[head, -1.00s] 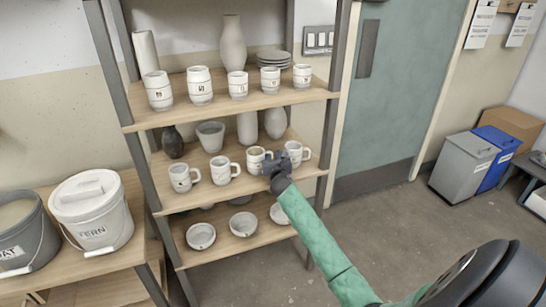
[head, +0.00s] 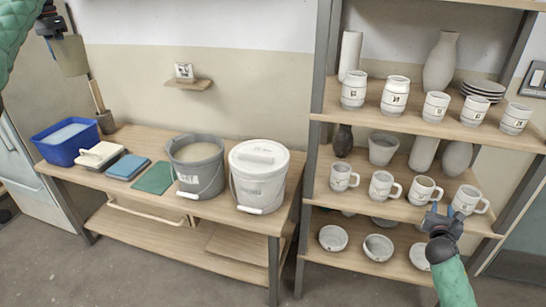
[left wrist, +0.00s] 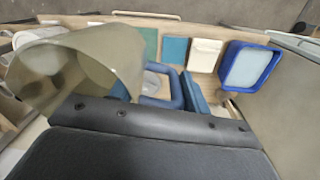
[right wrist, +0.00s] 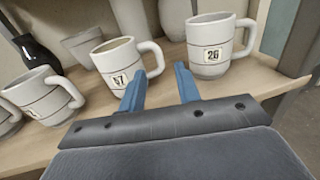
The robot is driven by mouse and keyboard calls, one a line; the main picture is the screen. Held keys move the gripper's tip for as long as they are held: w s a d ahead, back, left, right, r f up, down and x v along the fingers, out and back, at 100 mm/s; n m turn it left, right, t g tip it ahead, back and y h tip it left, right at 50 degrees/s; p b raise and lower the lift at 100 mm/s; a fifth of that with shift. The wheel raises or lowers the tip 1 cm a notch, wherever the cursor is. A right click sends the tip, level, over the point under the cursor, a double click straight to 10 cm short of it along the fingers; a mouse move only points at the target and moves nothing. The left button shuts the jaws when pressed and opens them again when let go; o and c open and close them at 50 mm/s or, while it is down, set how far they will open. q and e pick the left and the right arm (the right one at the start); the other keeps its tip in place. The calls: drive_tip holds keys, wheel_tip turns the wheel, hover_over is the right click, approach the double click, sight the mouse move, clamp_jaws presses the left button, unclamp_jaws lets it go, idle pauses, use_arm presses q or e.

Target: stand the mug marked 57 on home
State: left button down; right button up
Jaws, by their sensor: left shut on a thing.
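The mug marked 57 (right wrist: 122,64) is white with a handle on its right and stands upright on the middle shelf. In the head view it is the third mug from the left (head: 421,190). My right gripper (right wrist: 158,78) is open, its blue fingers apart just in front of the mug's handle side; it also shows in the head view (head: 440,212). My left gripper (head: 48,20) is shut on a tan cup-like vessel (head: 70,55), high at the upper left; the vessel also shows in the left wrist view (left wrist: 80,70). No readable "home" label shows.
The mug marked 26 (right wrist: 210,45) stands right of mug 57, and more mugs stand left. Several cups fill the shelf above, bowls the one below. A table holds a grey bucket (head: 197,180), a white lidded bucket (head: 258,190) and a blue tub (head: 62,150). A small wall shelf (head: 188,85) holds a card.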

drive_tip(key=s+a+f+m+g+y, duration=0.3)
drive_tip(key=s+a+f+m, duration=0.55)
drive_tip(key=s+a, duration=0.2)
drive_tip(key=s+a+f+m+g+y, duration=0.25)
drive_tip(key=s+a+f+m, duration=0.45)
drive_tip(key=s+a+f, duration=0.4)
drive_tip(key=s+a+m+g+y, duration=0.5)
drive_tip(key=s+a+m, duration=0.7)
drive_tip(key=s+a, duration=1)
drive_tip(key=shift+m+g+y, duration=0.35)
drive_tip(key=shift+g, duration=0.7)
